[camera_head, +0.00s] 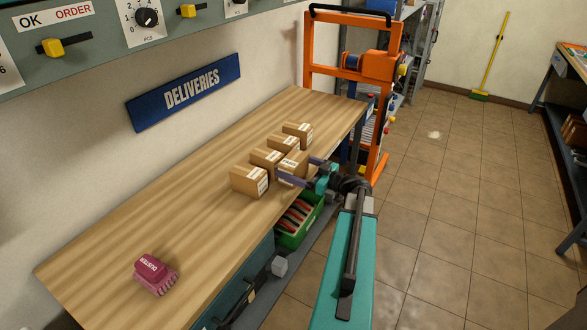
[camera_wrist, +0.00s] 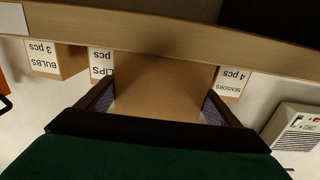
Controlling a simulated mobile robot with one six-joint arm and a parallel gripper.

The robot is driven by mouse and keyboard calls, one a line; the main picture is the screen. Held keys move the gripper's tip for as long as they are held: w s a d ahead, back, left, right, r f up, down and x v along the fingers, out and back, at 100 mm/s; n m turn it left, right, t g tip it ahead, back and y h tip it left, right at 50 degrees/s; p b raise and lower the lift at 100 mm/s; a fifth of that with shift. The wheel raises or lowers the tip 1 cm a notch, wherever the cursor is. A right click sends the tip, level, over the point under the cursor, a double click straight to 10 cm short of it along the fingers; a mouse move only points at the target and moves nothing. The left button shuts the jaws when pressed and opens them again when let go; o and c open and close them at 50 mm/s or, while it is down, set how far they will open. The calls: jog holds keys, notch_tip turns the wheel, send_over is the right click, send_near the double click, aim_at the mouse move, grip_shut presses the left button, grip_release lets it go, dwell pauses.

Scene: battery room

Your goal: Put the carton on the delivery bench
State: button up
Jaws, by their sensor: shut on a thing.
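The wooden delivery bench (camera_head: 190,215) runs along the wall under the blue DELIVERIES sign (camera_head: 185,92). My gripper (camera_head: 304,170) is at the bench's front edge, shut on a brown carton (camera_head: 291,165). In the wrist view the held carton (camera_wrist: 165,85) fills the space between the two fingers (camera_wrist: 160,105). It is over or on the bench near that edge; I cannot tell whether it touches the top. The held carton's front label is partly hidden by my fingers in the head view and not visible in the wrist view.
Several cartons stand in a row close behind the held one, the nearest (camera_head: 249,181) to its left. A pink duster (camera_head: 155,273) lies at the near end. A green crate (camera_head: 300,224) sits below the edge. An orange frame (camera_head: 307,55) stands beyond. The bench's left half is mostly clear.

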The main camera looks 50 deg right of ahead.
aim_at(294, 159)
jog(key=shift+r, duration=0.15)
jog(key=shift+r+b, duration=0.8)
jog(key=shift+r, duration=0.6)
jog(key=s+a+b, duration=0.1)
jog(key=s, duration=0.1)
jog(key=s+a+r, duration=0.1)
jog(key=s+a, duration=0.1)
jog(key=shift+s+a+b, duration=0.25)
jog(key=shift+a+b, duration=0.05)
jog(key=shift+b, duration=0.1)
jog(key=shift+s+a+r+p, duration=0.25)
jog(key=shift+s+a+p, duration=0.5)
jog(key=shift+s, duration=0.25)
jog(key=shift+p, duration=1.05)
jog(key=shift+s+r+p, duration=0.15)
jog(key=shift+s+p, duration=0.05)
jog(key=shift+p, duration=0.65)
jog(key=p, duration=0.3)
jog(key=shift+s+a, duration=0.3)
